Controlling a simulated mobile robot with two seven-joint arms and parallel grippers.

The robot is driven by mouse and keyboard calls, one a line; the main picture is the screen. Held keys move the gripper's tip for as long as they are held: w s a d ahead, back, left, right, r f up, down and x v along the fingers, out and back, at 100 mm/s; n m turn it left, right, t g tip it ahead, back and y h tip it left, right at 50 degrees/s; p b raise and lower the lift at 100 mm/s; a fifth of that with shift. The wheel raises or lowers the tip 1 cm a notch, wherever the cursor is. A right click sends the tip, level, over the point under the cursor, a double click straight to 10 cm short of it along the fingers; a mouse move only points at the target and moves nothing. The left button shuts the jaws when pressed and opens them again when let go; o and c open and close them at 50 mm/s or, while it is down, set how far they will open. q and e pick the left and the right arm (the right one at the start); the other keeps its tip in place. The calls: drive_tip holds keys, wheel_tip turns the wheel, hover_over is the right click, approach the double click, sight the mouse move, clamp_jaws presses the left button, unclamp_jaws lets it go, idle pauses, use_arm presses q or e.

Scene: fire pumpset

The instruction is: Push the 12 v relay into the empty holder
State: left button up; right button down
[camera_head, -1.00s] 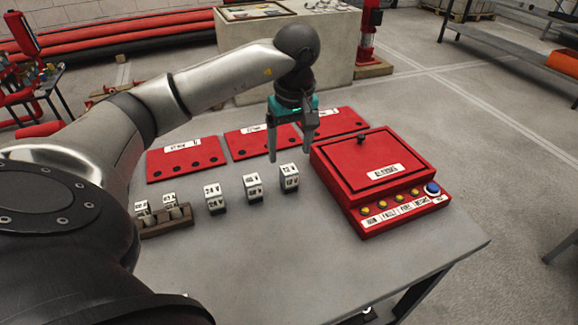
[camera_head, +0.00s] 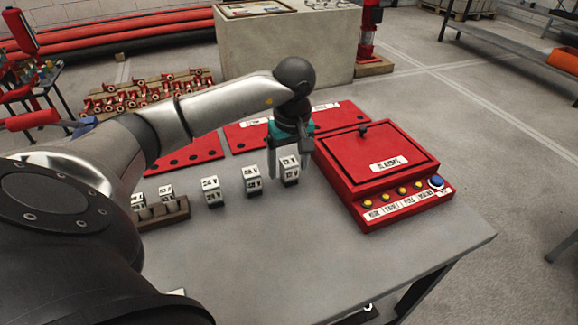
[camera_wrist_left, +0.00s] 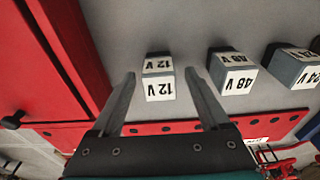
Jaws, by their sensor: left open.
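The 12 V relay (camera_head: 289,165), a small white block with a dark base, stands upright on the grey table. In the left wrist view its "12 V" labels (camera_wrist_left: 159,80) face the camera. My left gripper (camera_head: 289,175) is above and around it, open, with one finger on each side. In the wrist view the fingers (camera_wrist_left: 160,76) show gaps to the relay. A dark brown holder block (camera_head: 163,216) with slots sits at the left of the table. My right gripper is not in view.
A 48 V relay (camera_head: 252,181) and a 24 V relay (camera_head: 212,191) stand in a row left of the 12 V relay. A red box (camera_head: 420,160) with buttons is close on the right. Red panels (camera_head: 187,152) lie behind. The table front is clear.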

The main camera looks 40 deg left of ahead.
use_arm(q)
clamp_jaws()
idle(0.4)
drive_tip(key=shift+r, duration=0.15)
